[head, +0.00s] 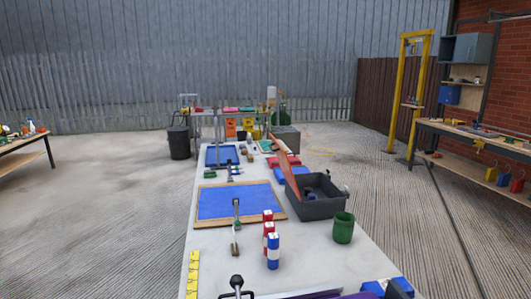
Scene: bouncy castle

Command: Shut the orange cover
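The orange cover (287,162) is a thin orange-brown panel standing raised and tilted at the left rim of a dark grey box (322,207). The box is open at the top, on the right side of a long pale table. Some dark items and a small light one show inside it, too small to name. The hinge line is hard to make out. Neither of my grippers shows in the head view.
A blue panel with a wooden edge (238,202) lies left of the box. A green cup (343,227) stands in front of the box. Red, white and blue canisters (272,250) stand nearer. A yellow strip (192,275) marks the left edge. A black-knobbed tool (237,284) is at the front.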

